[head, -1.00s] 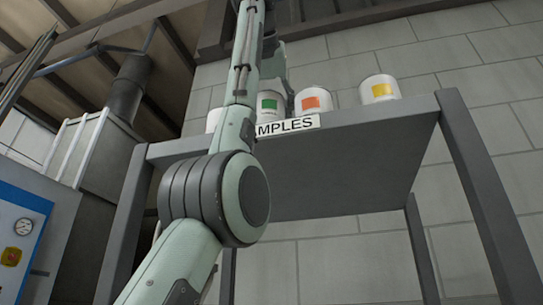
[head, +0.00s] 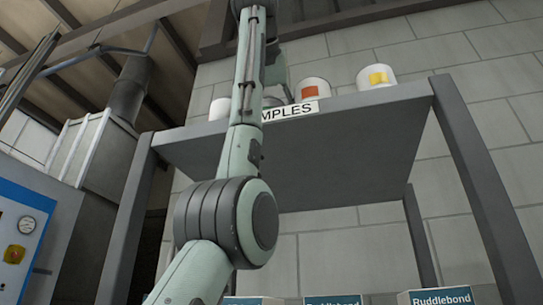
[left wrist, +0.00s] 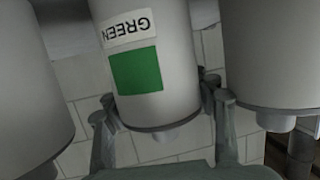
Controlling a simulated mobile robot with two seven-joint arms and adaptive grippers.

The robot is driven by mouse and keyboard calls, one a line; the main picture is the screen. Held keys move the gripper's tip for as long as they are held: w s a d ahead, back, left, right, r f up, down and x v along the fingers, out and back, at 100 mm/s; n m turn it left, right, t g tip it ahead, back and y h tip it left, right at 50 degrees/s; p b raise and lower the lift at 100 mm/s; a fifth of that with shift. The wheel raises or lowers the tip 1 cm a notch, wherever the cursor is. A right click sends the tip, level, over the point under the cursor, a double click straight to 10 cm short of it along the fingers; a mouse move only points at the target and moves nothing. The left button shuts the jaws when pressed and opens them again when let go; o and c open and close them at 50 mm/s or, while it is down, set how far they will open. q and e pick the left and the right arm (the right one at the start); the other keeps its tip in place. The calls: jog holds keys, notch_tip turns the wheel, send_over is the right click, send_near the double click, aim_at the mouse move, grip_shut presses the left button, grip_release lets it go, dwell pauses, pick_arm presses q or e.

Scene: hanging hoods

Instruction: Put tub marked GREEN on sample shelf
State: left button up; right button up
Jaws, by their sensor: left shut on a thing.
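The tub marked GREEN (left wrist: 135,70) is a white tub with a green square, seen close and upside down in the left wrist view. My left gripper (left wrist: 160,97) is shut on it, with one finger on each side. In the head view my own arm hides this tub, and the gripper is mostly covered. The grey sample shelf (head: 350,150) stands ahead, with a partly covered sign reading "MPLES" on its front edge. I cannot tell whether the tub touches the shelf. My right gripper is not in view.
An orange-marked tub (head: 313,90), a yellow-marked tub (head: 377,77) and a white tub (head: 219,108) stand on the shelf. White tubs flank the held one closely in the left wrist view. Ruddlebond boxes (head: 440,298) show below. A blue panel (head: 25,245) is at left.

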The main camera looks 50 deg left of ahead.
pick_arm(q)
jog(key=shift+f, duration=0.1)
jog(key=o, duration=1.4)
jog(key=shift+a, duration=0.1)
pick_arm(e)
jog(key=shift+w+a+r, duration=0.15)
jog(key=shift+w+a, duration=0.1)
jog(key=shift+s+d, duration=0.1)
